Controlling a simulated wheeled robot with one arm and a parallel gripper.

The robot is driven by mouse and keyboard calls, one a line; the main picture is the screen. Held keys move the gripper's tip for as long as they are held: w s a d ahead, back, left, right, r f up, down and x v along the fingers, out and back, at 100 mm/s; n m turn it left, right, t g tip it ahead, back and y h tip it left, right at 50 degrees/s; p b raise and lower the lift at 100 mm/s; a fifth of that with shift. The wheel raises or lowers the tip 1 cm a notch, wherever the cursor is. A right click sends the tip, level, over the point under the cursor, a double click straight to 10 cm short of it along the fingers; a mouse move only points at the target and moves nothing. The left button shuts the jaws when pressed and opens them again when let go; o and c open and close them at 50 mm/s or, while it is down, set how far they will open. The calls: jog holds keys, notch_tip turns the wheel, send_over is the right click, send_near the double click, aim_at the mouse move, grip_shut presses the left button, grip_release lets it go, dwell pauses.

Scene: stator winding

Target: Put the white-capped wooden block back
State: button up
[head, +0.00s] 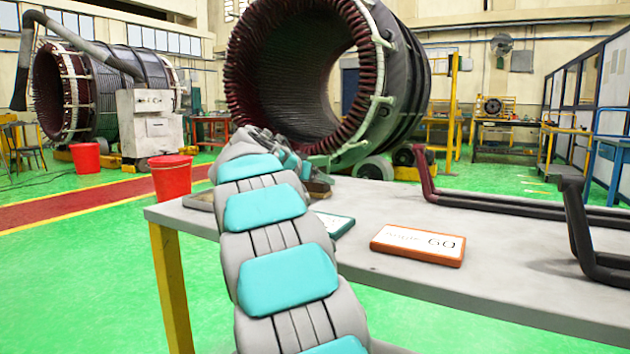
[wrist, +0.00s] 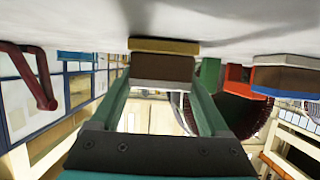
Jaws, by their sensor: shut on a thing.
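In the wrist view, which shows the table upside down at the top, my gripper (wrist: 163,84) has its two green fingers on either side of a wooden block (wrist: 163,67). The block has a brown middle, a yellow face towards the table and a pale, whitish face on the opposite side. It is close to the tabletop (wrist: 80,22); I cannot tell whether it touches.

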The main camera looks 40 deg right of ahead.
jog(key=shift+f, duration=0.2)
jog(key=o, duration=1.4)
jog(key=shift+r, duration=0.1)
jog(key=shift+r, duration=0.15)
jog(key=v, duration=1.2)
jog(key=shift+w, duration=0.1)
